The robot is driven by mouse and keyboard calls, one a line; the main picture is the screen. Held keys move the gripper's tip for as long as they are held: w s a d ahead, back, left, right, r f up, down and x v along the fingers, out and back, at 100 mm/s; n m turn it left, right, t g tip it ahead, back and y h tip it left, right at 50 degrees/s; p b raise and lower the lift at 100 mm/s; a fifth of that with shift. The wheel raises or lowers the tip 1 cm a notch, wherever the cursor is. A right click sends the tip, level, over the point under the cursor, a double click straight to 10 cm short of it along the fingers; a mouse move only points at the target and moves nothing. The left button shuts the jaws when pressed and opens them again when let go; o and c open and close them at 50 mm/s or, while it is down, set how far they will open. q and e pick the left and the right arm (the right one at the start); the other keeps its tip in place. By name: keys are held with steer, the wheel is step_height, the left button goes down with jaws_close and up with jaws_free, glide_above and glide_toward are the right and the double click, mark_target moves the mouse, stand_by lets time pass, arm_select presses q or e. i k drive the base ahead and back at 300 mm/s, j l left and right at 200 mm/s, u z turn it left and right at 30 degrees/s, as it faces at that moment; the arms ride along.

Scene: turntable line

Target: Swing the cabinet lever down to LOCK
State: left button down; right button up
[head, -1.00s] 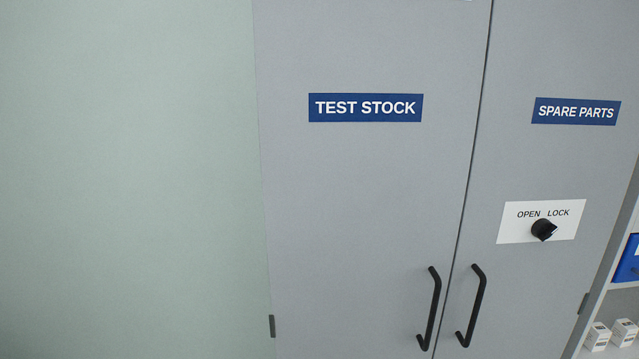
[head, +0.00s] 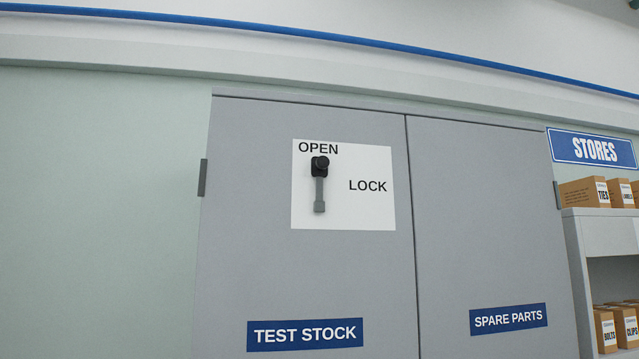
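The cabinet lever (head: 319,185) is in the head view, on a white plate (head: 355,155) high on the left cabinet door. It is a grey bar standing upright in the picture, with a black knob at its top end and a small grey block at its lower end. The black knob is just under the word OPEN. The word LOCK (head: 367,186) is to the right of the bar, clear of it. Neither of my grippers is in view, and nothing touches the lever.
The left door carries a TEST STOCK sign (head: 305,334), the right door a SPARE PARTS sign (head: 508,319). A shelf (head: 608,235) with labelled boxes stands at the right under a STORES sign (head: 593,149). The space before the doors looks clear.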

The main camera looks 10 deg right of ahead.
mark_target(320, 165)
steer(key=j+z, duration=0.35)
steer(key=i+j+z, duration=0.1)
steer(key=j+z, duration=0.6)
steer(key=j, duration=0.15)
